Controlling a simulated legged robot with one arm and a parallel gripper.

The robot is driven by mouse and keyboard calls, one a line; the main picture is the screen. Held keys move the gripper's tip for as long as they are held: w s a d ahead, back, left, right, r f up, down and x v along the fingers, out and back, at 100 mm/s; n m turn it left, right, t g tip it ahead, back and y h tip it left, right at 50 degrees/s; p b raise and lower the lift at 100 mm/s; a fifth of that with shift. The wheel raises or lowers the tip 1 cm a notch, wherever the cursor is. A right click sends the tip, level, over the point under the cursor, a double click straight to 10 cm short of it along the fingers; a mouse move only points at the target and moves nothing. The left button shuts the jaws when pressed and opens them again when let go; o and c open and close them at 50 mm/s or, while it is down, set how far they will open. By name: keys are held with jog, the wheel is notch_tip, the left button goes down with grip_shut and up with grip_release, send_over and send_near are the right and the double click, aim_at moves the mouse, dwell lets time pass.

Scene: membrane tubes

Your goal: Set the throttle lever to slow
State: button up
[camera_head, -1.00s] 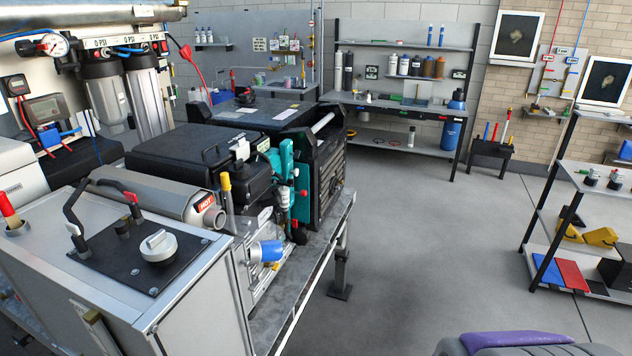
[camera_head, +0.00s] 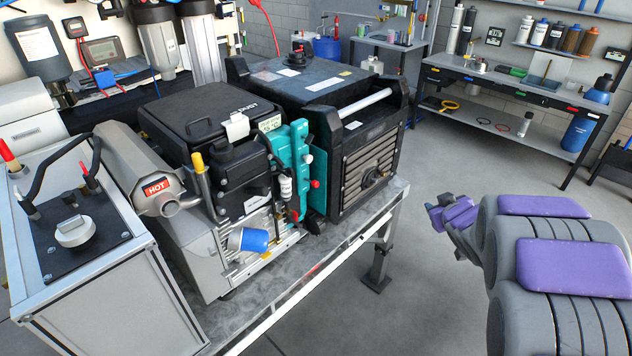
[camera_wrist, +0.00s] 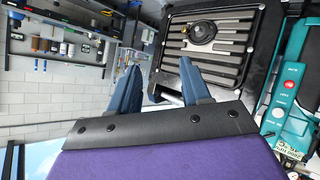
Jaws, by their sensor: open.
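An engine unit (camera_head: 205,130) with a black top cover stands on a metal bench. A teal panel (camera_head: 300,165) with a red knob (camera_head: 315,183) stands between it and a black ribbed housing (camera_head: 365,160). The teal panel also shows at the right edge of the wrist view (camera_wrist: 276,105), tilted, with a red button (camera_wrist: 290,84). My gripper (camera_wrist: 160,80) is open and empty, apart from the machine. In the head view, my gripper (camera_head: 437,212) hangs right of the bench over the floor.
A silver muffler marked HOT (camera_head: 157,188) lies beside the engine. A blue-ended filter (camera_head: 250,240) sticks out in front. The bench edge (camera_head: 290,300) borders open floor. Shelving stands behind.

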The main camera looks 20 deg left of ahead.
jog(key=w+a+f+n+g+y, duration=0.15)
jog(key=a+f+n+y, duration=0.25)
jog(key=a+y, duration=0.55)
jog(key=n+g+y+p, duration=0.1)
jog(key=n+g+y, duration=0.2)
jog(key=g+y, duration=0.1)
send_near(318, 185)
jog(key=b+x, duration=0.1)
jog(key=x, duration=0.2)
jog(key=b+x, duration=0.1)
jog(key=x, duration=0.3)
jog(key=b+x, duration=0.1)
jog(key=x, duration=0.2)
jog(key=shift+s+a+f, duration=0.15)
jog(key=shift+a+f, duration=0.1)
jog(key=shift+a, duration=0.25)
jog(key=shift+w+a, duration=0.2)
jog(key=shift+a, duration=0.05)
jog(key=shift+w+d+r+t, duration=0.1)
jog(key=shift+d+r+t, duration=0.2)
jog(key=shift+d, duration=0.35)
jog(key=shift+a+f, duration=0.25)
jog(key=shift+a, duration=0.55)
jog(key=c, duration=0.4)
jog(key=shift+d, duration=0.1)
jog(key=c, duration=0.3)
jog(key=shift+d+r, duration=0.1)
jog(key=shift+d, duration=0.15)
grip_shut()
